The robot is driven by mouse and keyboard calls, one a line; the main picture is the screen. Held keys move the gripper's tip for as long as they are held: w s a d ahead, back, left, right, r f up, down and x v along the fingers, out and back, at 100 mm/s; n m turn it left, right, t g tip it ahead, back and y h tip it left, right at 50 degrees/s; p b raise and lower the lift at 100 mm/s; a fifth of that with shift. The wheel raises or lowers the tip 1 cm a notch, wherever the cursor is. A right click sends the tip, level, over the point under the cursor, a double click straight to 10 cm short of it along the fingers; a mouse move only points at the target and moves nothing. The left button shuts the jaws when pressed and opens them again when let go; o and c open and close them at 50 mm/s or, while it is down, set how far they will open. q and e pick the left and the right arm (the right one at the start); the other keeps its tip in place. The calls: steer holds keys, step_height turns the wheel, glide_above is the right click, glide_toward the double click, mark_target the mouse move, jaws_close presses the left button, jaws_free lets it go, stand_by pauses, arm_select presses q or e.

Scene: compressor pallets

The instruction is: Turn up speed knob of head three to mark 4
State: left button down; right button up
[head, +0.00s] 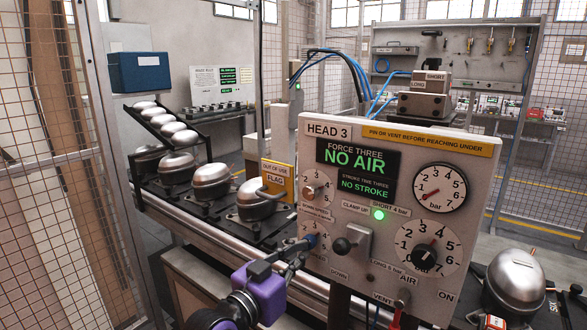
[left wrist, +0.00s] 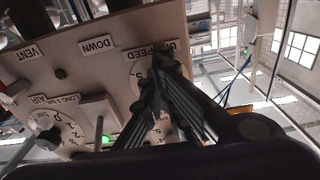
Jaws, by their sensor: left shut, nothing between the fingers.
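The head three panel (head: 340,262) faces me, with the sign HEAD 3 at its top left. My right gripper is not in view.
The panel also carries a clamp lever (head: 345,245), a regulator knob (head: 424,257), a pressure gauge (head: 439,188) and a lit green lamp (head: 379,215). Domed compressors (head: 211,181) stand on the conveyor at left. Another compressor (head: 514,280) is at lower right. Mesh fencing bounds the left.

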arm_select(q)
steer(key=v, duration=0.6)
steer(key=shift+f+p, duration=0.4)
steer(key=shift+p, duration=0.05)
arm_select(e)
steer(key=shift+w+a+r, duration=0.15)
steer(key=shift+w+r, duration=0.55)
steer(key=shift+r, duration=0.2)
arm_select(q)
steer(key=shift+a, duration=0.1)
